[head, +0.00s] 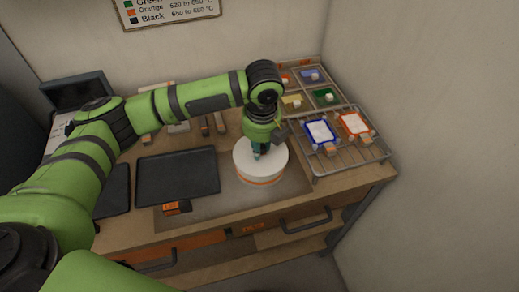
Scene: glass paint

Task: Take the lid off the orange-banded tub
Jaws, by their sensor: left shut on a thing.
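The orange-banded tub (261,183) is round and stands on the bench, right of the dark trays. Its white lid (273,166) is on top, and I see no clear gap between lid and tub. My left gripper (257,154) comes down from above at the middle of the lid and is shut on it there. The part of the lid between the fingers is hidden by the gripper. My right gripper is not in view.
A wire rack (347,166) with blue- and orange-rimmed tiles is close to the tub's right. Colour samples sit in a compartment tray (306,92) behind. A black tray (178,176) lies left, with a small orange-and-black object (177,208) in front. A wall bounds the right.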

